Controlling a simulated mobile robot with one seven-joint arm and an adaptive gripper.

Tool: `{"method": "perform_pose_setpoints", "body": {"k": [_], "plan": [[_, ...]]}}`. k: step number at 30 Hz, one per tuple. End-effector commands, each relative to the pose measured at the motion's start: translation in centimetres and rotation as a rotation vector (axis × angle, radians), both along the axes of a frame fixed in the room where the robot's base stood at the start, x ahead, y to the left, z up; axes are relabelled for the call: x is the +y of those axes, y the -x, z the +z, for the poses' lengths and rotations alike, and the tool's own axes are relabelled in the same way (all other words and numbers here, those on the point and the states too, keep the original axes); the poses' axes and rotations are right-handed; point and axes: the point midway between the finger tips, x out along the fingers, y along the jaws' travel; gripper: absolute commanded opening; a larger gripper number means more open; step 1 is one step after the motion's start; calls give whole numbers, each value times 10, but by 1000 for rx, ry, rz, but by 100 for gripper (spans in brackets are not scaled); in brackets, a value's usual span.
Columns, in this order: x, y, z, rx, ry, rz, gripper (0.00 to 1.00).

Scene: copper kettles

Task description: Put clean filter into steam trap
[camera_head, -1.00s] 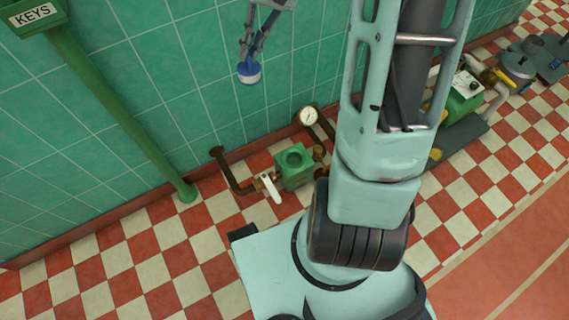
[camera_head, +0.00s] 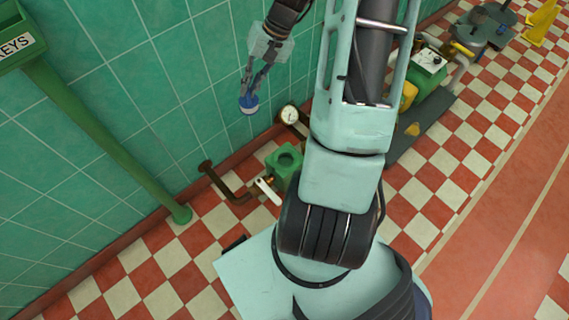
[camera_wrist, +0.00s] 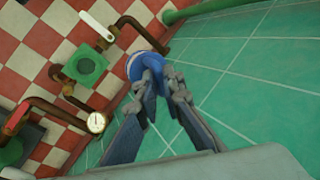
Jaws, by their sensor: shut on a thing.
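My gripper (camera_head: 252,92) is shut on the filter (camera_head: 248,104), a blue and white round piece. In the wrist view the filter (camera_wrist: 146,62) sits between the fingertips (camera_wrist: 158,78), which hide part of it. The gripper holds the filter in the air above and a little left of the trap in the head view, apart from it.
A white-handled valve (camera_head: 266,189) sits on the pipe left of the trap, and a pressure gauge (camera_head: 290,115) stands behind it. A green post (camera_head: 130,160) leans down the left side. A green machine (camera_head: 428,64) stands farther right on the checkered floor.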

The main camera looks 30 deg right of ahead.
Motion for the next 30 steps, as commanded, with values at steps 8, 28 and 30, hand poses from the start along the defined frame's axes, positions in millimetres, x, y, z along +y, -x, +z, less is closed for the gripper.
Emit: {"method": "perform_pose_setpoints", "body": {"k": [8,28,30], "plan": [[-63,41,-94,2,4,-269,0],[-115,168,-261,8,44,-973,0],[-115,173,-265,9,48,-1011,0]]}}
